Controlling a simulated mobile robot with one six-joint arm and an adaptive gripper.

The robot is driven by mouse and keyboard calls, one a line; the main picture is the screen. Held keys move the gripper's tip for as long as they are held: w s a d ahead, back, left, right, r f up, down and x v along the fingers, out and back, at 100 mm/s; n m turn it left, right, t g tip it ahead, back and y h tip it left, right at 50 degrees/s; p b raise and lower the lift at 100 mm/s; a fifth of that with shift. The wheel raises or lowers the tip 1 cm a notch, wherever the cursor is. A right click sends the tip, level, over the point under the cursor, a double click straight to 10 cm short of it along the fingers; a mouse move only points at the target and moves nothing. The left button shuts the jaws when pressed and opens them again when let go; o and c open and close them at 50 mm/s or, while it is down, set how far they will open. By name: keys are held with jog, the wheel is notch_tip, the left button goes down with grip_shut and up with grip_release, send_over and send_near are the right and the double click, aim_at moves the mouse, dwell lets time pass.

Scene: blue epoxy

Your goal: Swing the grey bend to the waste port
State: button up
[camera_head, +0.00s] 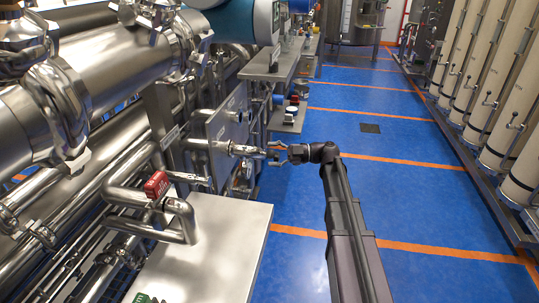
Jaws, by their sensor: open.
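My gripper (277,153) is at the end of my dark arm, in the middle of the picture, and is open. It points left at a steel flow panel (212,123). A grey metal pipe piece (236,149) sticks out from the panel's lower part towards my fingers; it may be the grey bend. Its end is close to the fingertips, and I cannot tell whether they touch. The waste port cannot be told apart: no label is readable at this size.
A grey shelf (287,119) with small parts is behind my gripper. Tall cream columns (514,120) line the right. The blue floor (420,205) between is clear.

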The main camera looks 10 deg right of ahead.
jog(key=shift+a, duration=0.4)
grip_shut()
jog(key=shift+a+r, duration=0.1)
jog(key=shift+a, duration=0.05)
